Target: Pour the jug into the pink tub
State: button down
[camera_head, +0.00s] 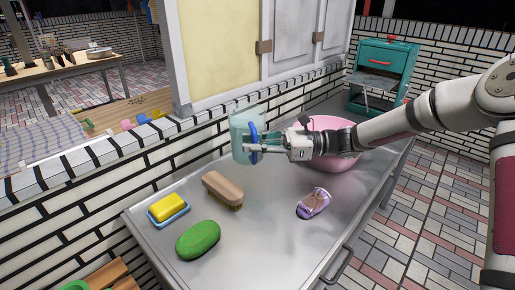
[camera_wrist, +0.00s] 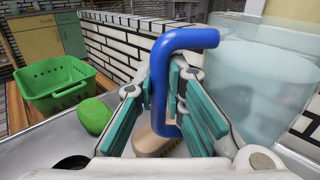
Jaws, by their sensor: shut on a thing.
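The jug (camera_head: 241,138) is a translucent pale-blue vessel with a blue handle. In the head view it is held above the metal table, close to the tiled wall, and looks about upright. My gripper (camera_head: 262,148) is shut on the blue handle (camera_wrist: 187,40), with the teal finger pads on either side of it in the wrist view. The jug's clear body (camera_wrist: 262,85) fills the right of the wrist view. The pink tub (camera_head: 338,166) stands on the table to the right of the jug, partly hidden behind my gripper and forearm. I cannot tell the jug's fill level.
On the metal table (camera_head: 262,231) lie a brush (camera_head: 222,187), a yellow sponge on a blue dish (camera_head: 168,208), a green oval thing (camera_head: 198,240) and a purple packet (camera_head: 313,203). A teal cabinet (camera_head: 383,70) stands behind the tub. A green basket (camera_wrist: 62,82) shows in the wrist view.

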aim_at(253, 123)
jog(key=shift+r, duration=0.55)
jog(key=shift+w+d+r+m+t+p, duration=0.25)
jog(key=shift+r+t+p, duration=0.2)
jog(key=shift+p, duration=0.5)
jog(key=w+d+r+m+t+p, duration=0.1)
jog(key=t+p, duration=0.1)
jog(key=p, duration=0.1)
jog(key=w+d+r+m+t+p, duration=0.1)
jog(key=d+m+t+p, duration=0.1)
jog(key=p, duration=0.2)
jog(key=shift+w+t, duration=0.25)
jog(key=d+t+p, duration=0.1)
jog(key=p, duration=0.1)
jog(key=d+m+t+p, duration=0.1)
jog(key=p, duration=0.1)
jog(key=shift+w+d+r+m+h, duration=0.1)
jog(key=shift+w+r+m+h, duration=0.05)
jog(key=shift+w+m+h, duration=0.15)
jog(key=s+d+f+m+t+h+p, duration=0.1)
jog(key=d+f+m+t+h+p, duration=0.1)
jog(key=d+p, duration=0.5)
jog(key=shift+s+m+t+h+p, duration=0.45)
jog(key=shift+m+t+p, duration=0.5)
jog(key=shift+t, duration=0.95)
jog(key=shift+w, duration=0.1)
